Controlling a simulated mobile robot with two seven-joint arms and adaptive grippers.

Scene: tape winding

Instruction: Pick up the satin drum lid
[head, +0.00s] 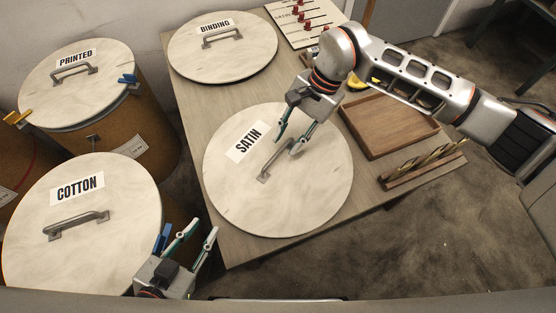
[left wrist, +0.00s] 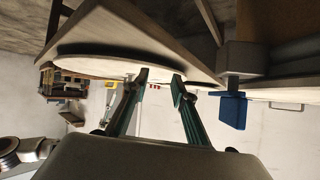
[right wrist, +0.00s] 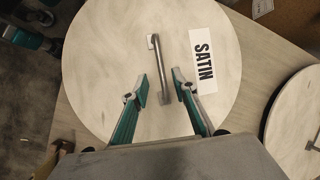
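The satin drum lid (head: 318,192) is a round pale disc with a SATIN label (head: 247,141) and a grey bar handle (head: 265,171), lying flat on the wooden table. My right gripper (head: 289,142) is open above the lid, at the upper end of the handle. In the right wrist view the handle (right wrist: 158,65) runs between the open fingertips (right wrist: 158,90), with no contact visible. My left gripper (head: 199,231) is open and empty at the lower left, between the cotton drum and the table's near corner; its fingers also show in the left wrist view (left wrist: 160,75).
The binding lid (head: 222,62) lies at the table's far end. A wooden tray (head: 387,152) and a slotted rack (head: 425,165) are right of the satin lid. Drums with the printed lid (head: 100,94) and cotton lid (head: 100,200) stand left, with blue clips (head: 128,79) at rims.

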